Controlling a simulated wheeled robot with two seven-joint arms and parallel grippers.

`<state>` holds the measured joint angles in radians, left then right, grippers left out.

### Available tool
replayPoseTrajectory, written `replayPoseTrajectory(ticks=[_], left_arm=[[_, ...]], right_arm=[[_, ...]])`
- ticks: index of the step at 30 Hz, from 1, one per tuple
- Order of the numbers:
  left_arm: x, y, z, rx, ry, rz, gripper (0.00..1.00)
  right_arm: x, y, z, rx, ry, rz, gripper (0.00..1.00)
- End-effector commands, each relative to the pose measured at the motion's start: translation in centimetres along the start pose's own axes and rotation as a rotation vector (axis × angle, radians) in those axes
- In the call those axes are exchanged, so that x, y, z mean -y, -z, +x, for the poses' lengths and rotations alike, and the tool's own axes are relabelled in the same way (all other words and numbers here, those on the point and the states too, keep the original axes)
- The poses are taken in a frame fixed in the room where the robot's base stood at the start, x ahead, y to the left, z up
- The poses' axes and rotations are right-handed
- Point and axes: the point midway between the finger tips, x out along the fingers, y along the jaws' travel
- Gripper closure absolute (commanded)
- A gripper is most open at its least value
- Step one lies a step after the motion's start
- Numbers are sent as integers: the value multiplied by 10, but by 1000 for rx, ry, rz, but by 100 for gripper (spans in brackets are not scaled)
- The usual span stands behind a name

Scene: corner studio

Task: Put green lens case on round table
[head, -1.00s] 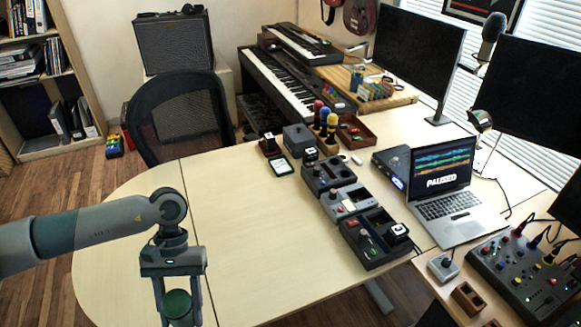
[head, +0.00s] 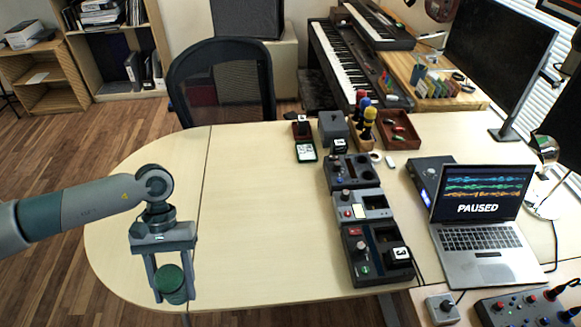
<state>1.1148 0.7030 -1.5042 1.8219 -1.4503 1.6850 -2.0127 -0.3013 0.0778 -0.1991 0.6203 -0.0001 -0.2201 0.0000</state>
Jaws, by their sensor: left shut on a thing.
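The green lens case (head: 171,283) is a short dark green cylinder. My left gripper (head: 171,294) points down and is shut on it, with one finger on each side. The case appears over the rounded left end of the pale wooden table (head: 255,230). I cannot tell whether it touches the tabletop or hangs above it. My right gripper is not in view.
Several grey and black control boxes (head: 360,205) line the table's middle, with a laptop (head: 485,225) to their right. A black mesh chair (head: 222,85) stands behind the table. The left half of the tabletop is clear.

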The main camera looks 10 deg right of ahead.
Motion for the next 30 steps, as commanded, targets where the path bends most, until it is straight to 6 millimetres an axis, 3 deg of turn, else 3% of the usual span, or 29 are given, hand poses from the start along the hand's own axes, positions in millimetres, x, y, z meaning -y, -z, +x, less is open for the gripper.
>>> replayPoseTrajectory(ticks=[7, 19, 30], left_arm=[[0, 0, 0, 0, 0, 0, 83], [-8, -1, 12, 3, -40, -59, 83], [-43, -6, 51, 8, -277, -426, 83]], right_arm=[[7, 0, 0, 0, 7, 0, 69], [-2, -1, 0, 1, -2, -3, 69], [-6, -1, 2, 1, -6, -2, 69]])
